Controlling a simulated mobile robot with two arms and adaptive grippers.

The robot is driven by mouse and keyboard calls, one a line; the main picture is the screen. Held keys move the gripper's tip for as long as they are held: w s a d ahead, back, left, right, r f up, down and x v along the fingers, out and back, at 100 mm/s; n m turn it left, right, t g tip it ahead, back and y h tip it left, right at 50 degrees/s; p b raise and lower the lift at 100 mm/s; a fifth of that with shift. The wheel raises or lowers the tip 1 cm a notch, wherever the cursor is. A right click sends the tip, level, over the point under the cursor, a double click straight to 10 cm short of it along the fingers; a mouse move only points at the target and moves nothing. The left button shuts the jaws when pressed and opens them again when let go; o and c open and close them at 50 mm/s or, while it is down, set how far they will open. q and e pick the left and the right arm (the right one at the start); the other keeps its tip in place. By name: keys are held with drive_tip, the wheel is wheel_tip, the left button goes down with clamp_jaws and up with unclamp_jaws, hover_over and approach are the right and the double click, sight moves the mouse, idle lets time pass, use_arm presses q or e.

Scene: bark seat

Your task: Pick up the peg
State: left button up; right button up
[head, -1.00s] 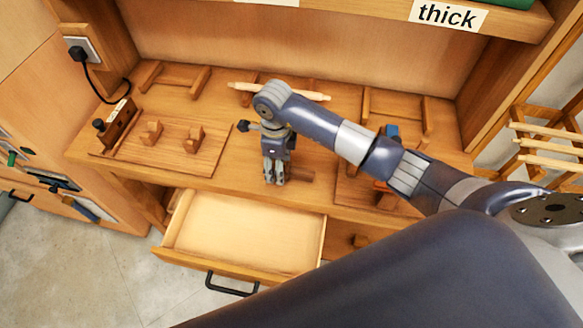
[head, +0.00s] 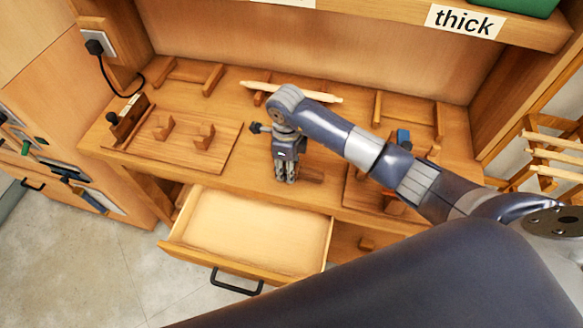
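A short dark brown wooden piece (head: 312,175), which looks like the peg, lies on the workbench (head: 245,185) near its front edge. My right gripper (head: 286,181) points down at the left end of this piece and hides part of it. The fingers look close together, but I cannot tell whether they are around the piece, touching it or apart from it. My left gripper is not in view.
An open, empty drawer (head: 172,243) juts out below the bench front. A board with two wooden blocks (head: 120,157) lies at left. A long pale spindle (head: 291,92) rests on supports at the back. A shelf labelled "thick" (head: 465,20) hangs above.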

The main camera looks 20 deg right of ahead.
drive_tip(key=shift+w+r+b, duration=0.1)
drive_tip(key=shift+r+b, duration=0.2)
drive_tip(key=shift+r, duration=0.35)
drive_tip(key=shift+s+a+r+b, duration=0.15)
drive_tip(key=shift+a+r+b, duration=0.1)
drive_tip(key=shift+r, duration=0.25)
drive_tip(key=shift+s+a+r+b, duration=0.15)
drive_tip(key=shift+r+b, duration=0.1)
drive_tip(key=shift+r, duration=0.2)
drive_tip(key=s+a+r+b, duration=0.1)
drive_tip(key=s+a+b, duration=0.2)
drive_tip(key=s+a, duration=0.7)
drive_tip(key=shift+a+r+b, duration=0.3)
drive_tip(key=shift+a+b, duration=0.05)
drive_tip(key=shift+a, duration=0.35)
